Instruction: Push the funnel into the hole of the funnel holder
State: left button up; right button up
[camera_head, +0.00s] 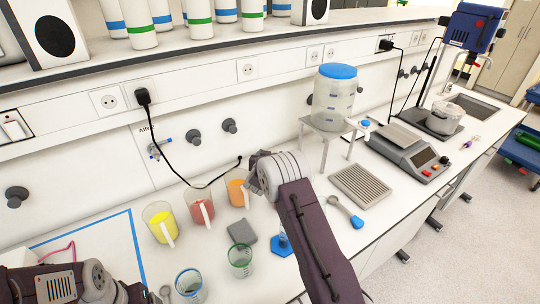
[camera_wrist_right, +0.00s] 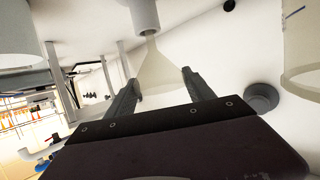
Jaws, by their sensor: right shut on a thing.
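In the right wrist view, my right gripper (camera_wrist_right: 160,76) is shut on a translucent pale funnel (camera_wrist_right: 157,66), with a finger on either side of its wide part. The funnel's narrow end points to the top of the picture and meets a pale grey cylinder (camera_wrist_right: 146,14). I cannot tell whether this cylinder is the funnel holder, or how deep the narrow end sits. In the head view my right wrist is near the wall beside the orange beaker; it hides the fingers and funnel. My left gripper (camera_head: 130,293) shows only in part at the bottom left; its fingers are unclear.
Beakers of yellow (camera_head: 161,228), red (camera_head: 201,211) and orange liquid (camera_head: 238,193) stand left of my right wrist. Two empty beakers, a grey pad (camera_head: 241,232) and a blue-based cylinder (camera_head: 283,243) are nearer. A dispenser (camera_head: 334,97) stands on a metal stand at right.

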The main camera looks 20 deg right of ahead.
pick_arm(q)
jog(key=shift+f+b, duration=0.9)
jog(key=shift+f, duration=0.05)
pick_arm(e)
jog(key=shift+s+f, duration=0.1)
jog(key=shift+f, duration=1.25)
pick_arm(q)
jog(key=shift+s, duration=0.1)
pick_arm(e)
jog(key=o, duration=1.5)
jog(key=shift+s, duration=0.1)
jog(key=shift+o, duration=0.2)
jog(key=shift+f, duration=0.15)
